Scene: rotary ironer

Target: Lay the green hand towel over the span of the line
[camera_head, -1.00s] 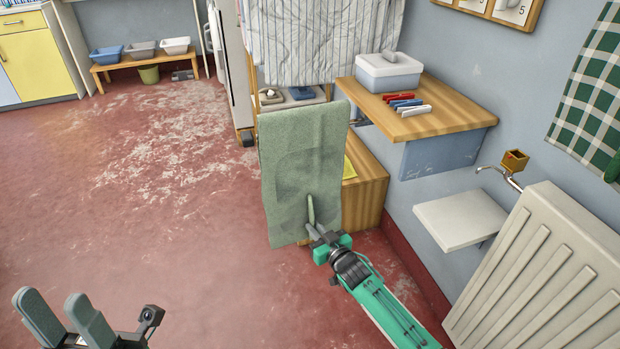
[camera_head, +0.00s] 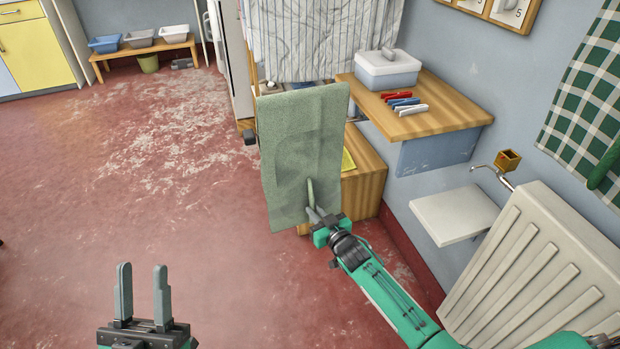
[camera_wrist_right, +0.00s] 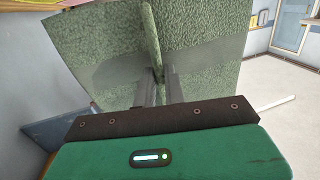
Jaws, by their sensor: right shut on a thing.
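The green hand towel (camera_head: 290,135) hangs as a flat upright sheet in front of the wooden shelf area. My right gripper (camera_head: 312,210) is shut on a raised fold of the towel near its lower right part. In the right wrist view the towel (camera_wrist_right: 205,40) fills most of the upper picture, with the pinched fold between the fingers of the gripper (camera_wrist_right: 158,85). My left gripper (camera_head: 143,290) is open and empty at the lower left, well apart from the towel. The line itself cannot be made out.
A striped cloth (camera_head: 320,35) hangs behind the towel. A wooden shelf (camera_head: 440,115) holds a lidded box (camera_head: 388,72) and several clips. A white ledge (camera_head: 455,215) and a radiator (camera_head: 535,275) stand at the right. The red floor (camera_head: 130,200) at left is clear.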

